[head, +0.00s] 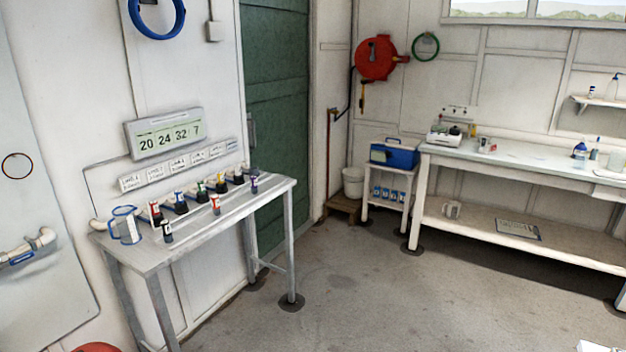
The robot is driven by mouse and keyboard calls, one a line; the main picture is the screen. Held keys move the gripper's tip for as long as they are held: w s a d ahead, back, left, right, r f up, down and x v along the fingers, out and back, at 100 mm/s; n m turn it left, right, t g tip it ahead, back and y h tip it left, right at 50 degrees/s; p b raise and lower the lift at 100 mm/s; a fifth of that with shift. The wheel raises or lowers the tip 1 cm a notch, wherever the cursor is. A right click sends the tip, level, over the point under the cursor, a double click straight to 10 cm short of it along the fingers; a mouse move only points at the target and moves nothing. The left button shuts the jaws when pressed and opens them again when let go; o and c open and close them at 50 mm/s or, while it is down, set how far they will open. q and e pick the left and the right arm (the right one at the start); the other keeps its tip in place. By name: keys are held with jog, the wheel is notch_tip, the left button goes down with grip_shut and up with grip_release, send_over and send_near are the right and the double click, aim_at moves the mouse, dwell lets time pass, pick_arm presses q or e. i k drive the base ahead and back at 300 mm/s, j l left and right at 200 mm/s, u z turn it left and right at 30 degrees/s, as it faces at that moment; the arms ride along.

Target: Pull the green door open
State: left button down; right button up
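The green door (277,95) stands in the left wall, beyond the metal table, and looks shut in its frame. A grey handle (252,130) shows at its left edge, just above the far end of the table. The lower left of the door is partly hidden by the table. Neither of my grippers shows clearly in the head view; a small white shape at the bottom right corner is too cut off to identify.
A metal table (185,228) with bottles and a jug (125,225) stands before the left wall, close to the door. A white bench (520,165) and a small stand with a blue box (393,155) line the back. The grey floor (390,300) between is clear.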

aim_at(274, 33)
jog(key=i, duration=1.1)
jog(key=i+u, duration=0.1)
jog(key=i, duration=1)
jog(key=l, duration=0.1)
